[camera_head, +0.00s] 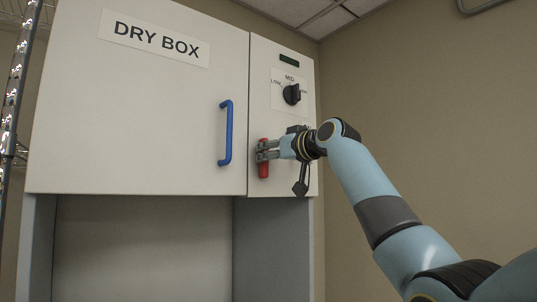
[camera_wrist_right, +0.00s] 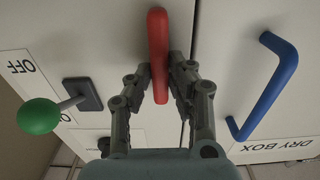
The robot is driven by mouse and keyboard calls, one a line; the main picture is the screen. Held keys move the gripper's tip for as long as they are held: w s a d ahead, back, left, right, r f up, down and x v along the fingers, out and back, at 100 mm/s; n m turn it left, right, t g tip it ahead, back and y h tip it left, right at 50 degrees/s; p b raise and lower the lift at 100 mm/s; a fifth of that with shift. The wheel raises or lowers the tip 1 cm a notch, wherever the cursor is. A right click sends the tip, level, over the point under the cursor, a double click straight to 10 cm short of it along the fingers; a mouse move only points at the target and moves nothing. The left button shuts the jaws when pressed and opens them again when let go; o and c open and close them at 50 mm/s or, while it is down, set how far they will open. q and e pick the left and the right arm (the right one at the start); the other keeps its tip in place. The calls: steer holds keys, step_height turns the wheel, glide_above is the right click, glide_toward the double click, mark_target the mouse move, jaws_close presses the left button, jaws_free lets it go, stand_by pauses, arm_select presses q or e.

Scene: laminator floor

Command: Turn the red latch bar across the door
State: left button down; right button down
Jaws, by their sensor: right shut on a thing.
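The red latch bar (camera_head: 263,171) stands upright on the narrow right panel of the white cabinet, close to the seam with the door (camera_head: 150,110). My right gripper (camera_head: 262,151) is shut on the bar, with its fingers on either side of it. In the right wrist view the red bar (camera_wrist_right: 158,50) runs lengthwise between the two fingertips (camera_wrist_right: 161,92). The bar lies along the seam there and does not visibly cross the door. The bar's mount is hidden. My left gripper is not in either view.
A blue door handle (camera_head: 226,133) is left of the bar. A dark knob (camera_head: 291,94) sits above my gripper on the panel. A green-tipped lever (camera_wrist_right: 38,116) by an OFF label shows in the wrist view. A wire rack (camera_head: 12,95) stands far left; an open bay (camera_head: 140,245) lies below.

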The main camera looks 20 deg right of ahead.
steer(key=shift+m, duration=0.3)
steer(key=shift+w+d+f+m, duration=0.1)
steer(key=shift+d+f+m, duration=0.05)
steer(key=shift+m, duration=2.75)
steer(key=shift+d+f+m, duration=0.2)
steer(key=shift+m, duration=2.7)
steer(key=shift+w+d+f+m, duration=0.1)
steer(key=shift+d+f+m, duration=0.05)
steer(key=shift+m, duration=2.75)
steer(key=c, duration=1.2)
jaws_free()
steer(key=shift+d, duration=0.1)
steer(key=shift+c, duration=0.2)
steer(key=shift+s, duration=0.15)
